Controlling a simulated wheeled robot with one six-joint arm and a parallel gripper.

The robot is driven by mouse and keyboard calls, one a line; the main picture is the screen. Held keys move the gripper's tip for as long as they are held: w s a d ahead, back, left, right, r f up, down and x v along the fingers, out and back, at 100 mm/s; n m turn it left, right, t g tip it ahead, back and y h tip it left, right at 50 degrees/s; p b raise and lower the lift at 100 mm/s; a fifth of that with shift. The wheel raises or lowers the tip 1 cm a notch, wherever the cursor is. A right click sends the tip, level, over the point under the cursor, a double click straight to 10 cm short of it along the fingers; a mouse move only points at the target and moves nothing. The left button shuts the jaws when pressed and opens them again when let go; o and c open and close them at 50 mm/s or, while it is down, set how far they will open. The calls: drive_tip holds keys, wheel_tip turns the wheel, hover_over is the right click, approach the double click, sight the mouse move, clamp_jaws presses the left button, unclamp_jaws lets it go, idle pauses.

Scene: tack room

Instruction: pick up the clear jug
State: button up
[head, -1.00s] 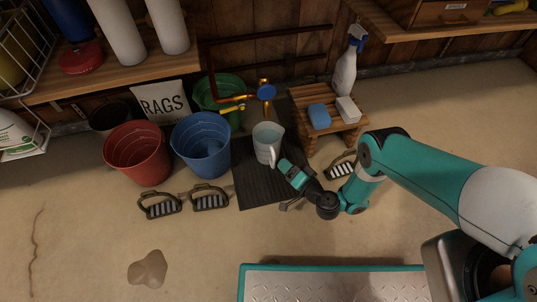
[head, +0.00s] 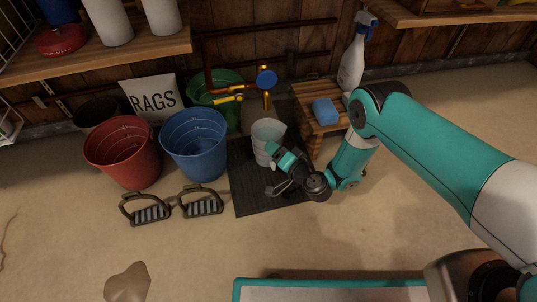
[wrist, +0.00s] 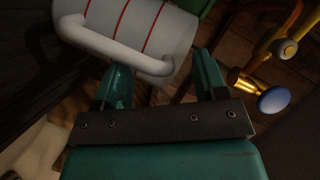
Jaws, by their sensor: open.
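The clear jug (head: 266,133) stands upright on the dark ribbed mat (head: 245,186), to the right of the blue bucket. It looks pale and translucent, and in the wrist view the jug (wrist: 160,22) shows red lines on its side and a white handle. My gripper (head: 278,168) is at the front of the jug, hiding its lower right part. In the wrist view my open gripper (wrist: 162,75) has its two fingers apart, with the handle just beyond and between the fingertips. I cannot tell whether a finger touches the handle.
A blue bucket (head: 195,150) and a red bucket (head: 124,158) stand to the left. A wooden stool (head: 318,128) with a blue sponge (head: 325,111) is close on the right. Brass taps (head: 266,98) are behind. Two stirrups (head: 202,206) lie in front of the buckets.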

drive_tip(key=shift+w+a+f, duration=0.1)
drive_tip(key=shift+w+a, duration=0.25)
drive_tip(key=shift+w, duration=0.1)
